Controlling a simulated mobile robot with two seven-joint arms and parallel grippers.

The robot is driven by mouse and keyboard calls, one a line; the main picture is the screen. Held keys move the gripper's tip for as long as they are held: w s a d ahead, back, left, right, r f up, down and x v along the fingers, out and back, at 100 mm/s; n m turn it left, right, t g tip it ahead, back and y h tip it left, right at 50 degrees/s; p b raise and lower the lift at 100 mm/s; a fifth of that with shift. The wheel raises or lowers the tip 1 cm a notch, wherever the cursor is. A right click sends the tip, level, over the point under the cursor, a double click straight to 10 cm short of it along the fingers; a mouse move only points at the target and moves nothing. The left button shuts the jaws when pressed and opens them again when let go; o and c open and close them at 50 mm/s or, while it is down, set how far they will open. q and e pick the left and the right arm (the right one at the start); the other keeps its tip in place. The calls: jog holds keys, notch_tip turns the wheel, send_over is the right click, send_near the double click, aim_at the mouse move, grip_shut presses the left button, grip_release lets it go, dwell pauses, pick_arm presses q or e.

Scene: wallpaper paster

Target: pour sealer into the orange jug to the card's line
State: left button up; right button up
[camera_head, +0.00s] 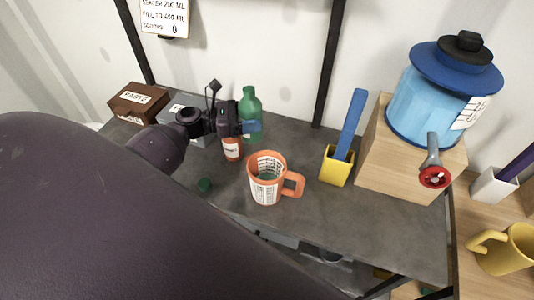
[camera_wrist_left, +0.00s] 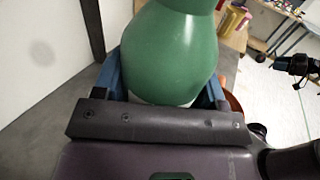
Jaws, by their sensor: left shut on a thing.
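The orange jug (camera_head: 256,164) stands upright on the dark table, handle to the right, with a pale marked scale on its front. A greenish surface shows inside it; I cannot read its level. My left gripper (camera_head: 250,127) is shut on a green bottle (camera_head: 250,102), behind and left of the jug. The bottle looks upright; I cannot tell whether it touches the table. It fills the space between the blue fingers in the left wrist view (camera_wrist_left: 170,50). The card (camera_head: 164,16) on the wall reads sealer 200 ml, fill to 400 ml, scoops 0. My right gripper is not seen.
A red labelled bottle (camera_head: 232,148) stands beside my left gripper, and a green cap (camera_head: 204,185) lies left of the jug. A yellow holder (camera_head: 336,168) with a blue tool stands right. A blue dispenser (camera_head: 425,105) sits on a wooden block (camera_head: 395,170). A brown paste box (camera_head: 138,103) is left.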

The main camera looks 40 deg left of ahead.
aim_at(251, 105)
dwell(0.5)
pick_arm(q)
notch_tip(251, 105, up, 2)
jog(key=shift+r+p, duration=0.1)
jog(key=shift+p, duration=0.5)
jog(key=shift+r, duration=0.9)
